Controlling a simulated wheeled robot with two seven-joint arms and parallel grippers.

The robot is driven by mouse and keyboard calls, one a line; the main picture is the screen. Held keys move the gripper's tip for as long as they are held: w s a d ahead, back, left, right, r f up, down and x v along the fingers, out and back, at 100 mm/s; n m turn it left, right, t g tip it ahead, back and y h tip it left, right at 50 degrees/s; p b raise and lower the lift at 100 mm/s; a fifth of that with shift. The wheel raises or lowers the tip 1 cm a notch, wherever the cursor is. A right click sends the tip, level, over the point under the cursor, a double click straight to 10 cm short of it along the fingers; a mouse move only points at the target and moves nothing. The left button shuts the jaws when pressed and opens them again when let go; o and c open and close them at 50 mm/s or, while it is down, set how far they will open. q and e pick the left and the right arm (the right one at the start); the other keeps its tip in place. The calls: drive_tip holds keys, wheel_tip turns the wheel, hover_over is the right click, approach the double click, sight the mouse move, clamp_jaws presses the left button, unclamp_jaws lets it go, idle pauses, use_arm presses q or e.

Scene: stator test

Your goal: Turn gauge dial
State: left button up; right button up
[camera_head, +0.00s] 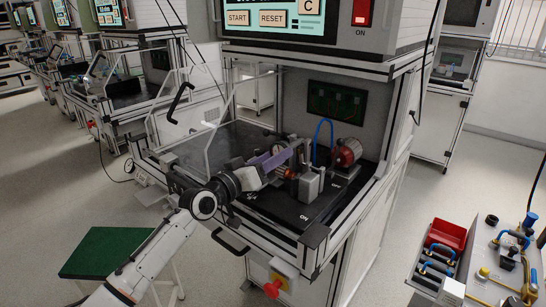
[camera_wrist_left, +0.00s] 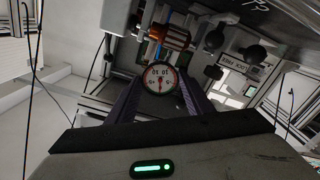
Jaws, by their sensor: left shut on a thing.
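The gauge dial (camera_wrist_left: 160,78) has a round white face with dark numbers, a red needle and a dark rim. It sits between the two dark purple fingers of my left gripper (camera_wrist_left: 160,84) in the left wrist view. In the head view my left gripper (camera_head: 287,157) reaches in from the left over the dark bench top and is shut at the fixture. There the gauge dial (camera_head: 280,147) shows only partly behind the fingers. My right gripper is not in view.
The test bench (camera_head: 275,210) holds a red-and-metal motor part (camera_head: 348,152), a blue hose (camera_head: 322,133) and grey blocks (camera_head: 309,187) close by the gripper. A clear hinged door (camera_head: 185,105) stands open at left. A red bin (camera_head: 446,236) stands on a cart at lower right.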

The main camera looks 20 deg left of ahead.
use_arm(q)
drive_tip(key=o, duration=1.1)
drive_tip(key=shift+c, duration=0.2)
drive_tip(key=v, duration=1)
drive_tip(key=shift+s+a, duration=0.1)
drive_tip(key=shift+s, duration=0.05)
drive_tip(key=shift+s, duration=0.1)
